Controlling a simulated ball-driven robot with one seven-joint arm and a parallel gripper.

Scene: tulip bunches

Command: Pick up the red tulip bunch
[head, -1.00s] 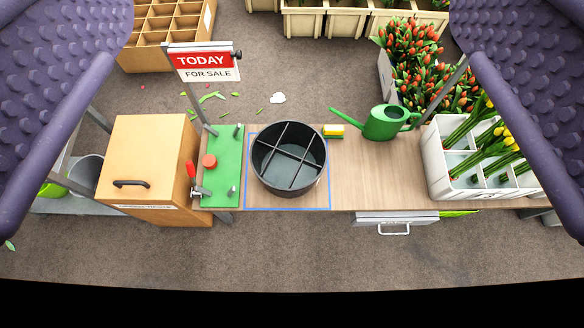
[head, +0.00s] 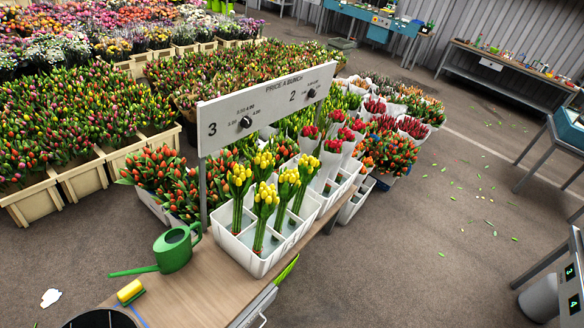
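One red bunch (head: 310,132) is farther left, just under the price board. The lower parts of the red bunches are partly hidden by yellow bunches and pale wrapping, so I cannot tell which compartment each is in. My gripper is out of view.
A green watering can (head: 175,248) and a yellow sponge (head: 130,291) are on the wooden bench (head: 190,295). Buckets of orange-red tulips (head: 165,180) stand behind.

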